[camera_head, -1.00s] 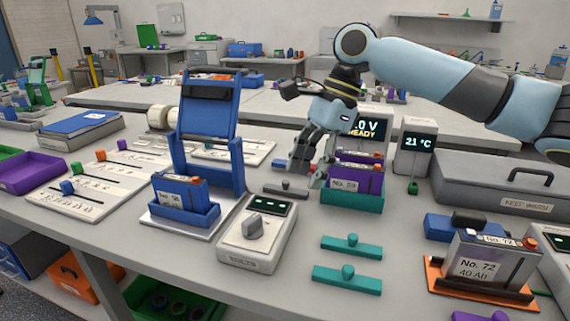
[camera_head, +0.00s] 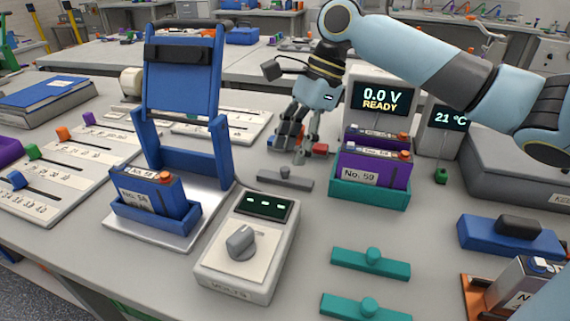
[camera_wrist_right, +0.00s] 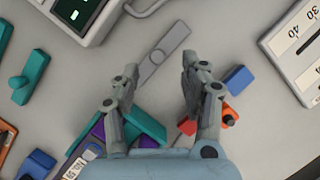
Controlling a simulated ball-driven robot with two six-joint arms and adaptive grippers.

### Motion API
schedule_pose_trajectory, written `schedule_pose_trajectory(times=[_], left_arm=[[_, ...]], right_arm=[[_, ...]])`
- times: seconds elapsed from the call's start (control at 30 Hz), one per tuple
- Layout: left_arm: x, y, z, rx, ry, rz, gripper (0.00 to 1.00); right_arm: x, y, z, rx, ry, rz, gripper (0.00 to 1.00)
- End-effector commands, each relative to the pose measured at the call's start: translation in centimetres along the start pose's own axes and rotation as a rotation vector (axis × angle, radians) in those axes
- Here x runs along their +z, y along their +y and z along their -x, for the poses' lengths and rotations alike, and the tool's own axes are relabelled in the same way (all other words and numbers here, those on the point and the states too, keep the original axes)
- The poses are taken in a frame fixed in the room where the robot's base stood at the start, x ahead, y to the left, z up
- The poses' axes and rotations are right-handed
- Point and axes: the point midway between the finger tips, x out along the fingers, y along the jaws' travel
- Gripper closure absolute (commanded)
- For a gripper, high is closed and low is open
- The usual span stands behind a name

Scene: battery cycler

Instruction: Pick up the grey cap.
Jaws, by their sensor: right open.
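The grey cap (camera_head: 285,180), a flat grey bar with a small knob on top, lies on the table left of the teal tray. It also shows in the wrist view (camera_wrist_right: 164,54), lying slanted just beyond the fingertips. My right gripper (camera_head: 290,154) is open and empty, pointing down above the table, behind the cap in the head view. In the wrist view its two fingers (camera_wrist_right: 160,68) are spread wide, with bare table between them and the cap's lower end near the left fingertip. My left gripper is not in view.
A teal tray (camera_head: 370,195) with purple batteries stands right of the cap. A dial box (camera_head: 247,245) is in front, and a blue stand (camera_head: 180,85) is left. Small red and blue pieces (camera_wrist_right: 238,78) lie near the gripper. Teal caps (camera_head: 371,262) lie at the front.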

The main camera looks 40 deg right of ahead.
Motion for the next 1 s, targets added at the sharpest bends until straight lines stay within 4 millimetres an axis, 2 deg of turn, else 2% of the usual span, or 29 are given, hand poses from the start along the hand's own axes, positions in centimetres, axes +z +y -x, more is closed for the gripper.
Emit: schedule_pose_trajectory(times=[0.1, 0.2, 0.3, 0.53, 0.87, 1.0], left_arm=[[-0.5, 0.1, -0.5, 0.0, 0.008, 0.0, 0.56], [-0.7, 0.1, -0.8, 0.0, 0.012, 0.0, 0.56], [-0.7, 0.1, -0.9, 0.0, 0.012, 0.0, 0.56], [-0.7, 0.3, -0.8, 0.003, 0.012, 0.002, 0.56], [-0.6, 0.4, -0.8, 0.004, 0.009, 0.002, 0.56], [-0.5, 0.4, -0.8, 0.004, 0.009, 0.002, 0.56]], right_arm=[[0.0, 0.3, -2.3, 0.004, -0.004, -0.002, 0.55], [0.0, 0.2, -3.6, 0.003, -0.002, -0.002, 0.55], [0.0, 0.2, -4.2, 0.003, -0.001, -0.001, 0.55], [0.0, 0.2, -4.2, 0.002, 0.0, 0.0, 0.57], [0.0, 0.2, -4.2, 0.002, 0.0, 0.0, 1.0], [0.0, 0.2, -4.2, 0.002, 0.0, 0.0, 1.0]])
